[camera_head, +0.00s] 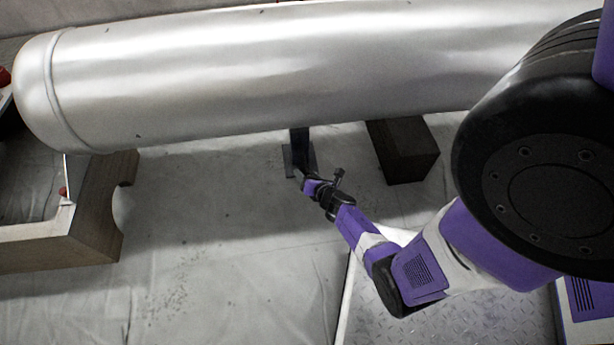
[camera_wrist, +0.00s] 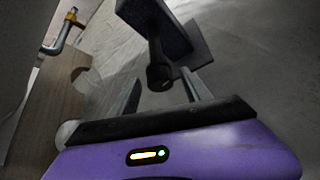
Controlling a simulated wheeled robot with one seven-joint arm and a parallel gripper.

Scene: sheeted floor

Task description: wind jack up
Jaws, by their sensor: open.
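The jack (camera_head: 300,148) is a dark upright post on a flat base plate, standing on the sheeted floor under a large silver cylinder (camera_head: 270,75). In the wrist view the dark jack (camera_wrist: 155,14) is at the top, with a round-ended shaft (camera_wrist: 160,72) pointing toward me. My gripper (camera_head: 303,181) is low, close in front of the jack's base. In the wrist view my gripper (camera_wrist: 160,78) is open, its fingers on either side of the shaft's end. I cannot tell whether either finger touches it. The jack's top is hidden behind the cylinder.
A wooden cradle (camera_head: 100,205) stands at the left, and a dark wooden block (camera_head: 404,150) is right of the jack. A metal tread plate (camera_head: 450,315) is at the lower right. A bent grey pipe with yellow (camera_wrist: 62,35) shows in the wrist view. The floor at centre left is clear.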

